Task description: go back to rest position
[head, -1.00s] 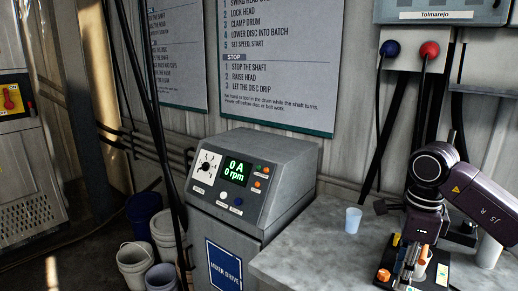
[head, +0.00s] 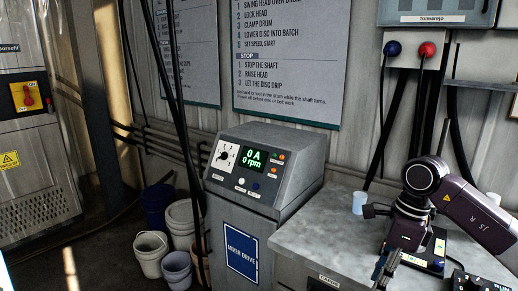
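My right arm comes in from the right over the grey bench (head: 318,240). My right gripper (head: 385,268) points down near the front of the bench. It is small, dark and seen edge-on, so I cannot tell whether its fingers are open or shut, and nothing held in it can be made out. My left gripper is not in view.
A pale blue cup (head: 359,202) stands on the bench behind my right arm. The mixer drive console (head: 265,170) reads 0 A and 0 rpm. Several buckets (head: 151,254) stand on the floor left of it. A cabinet with a red switch (head: 29,95) is at far left.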

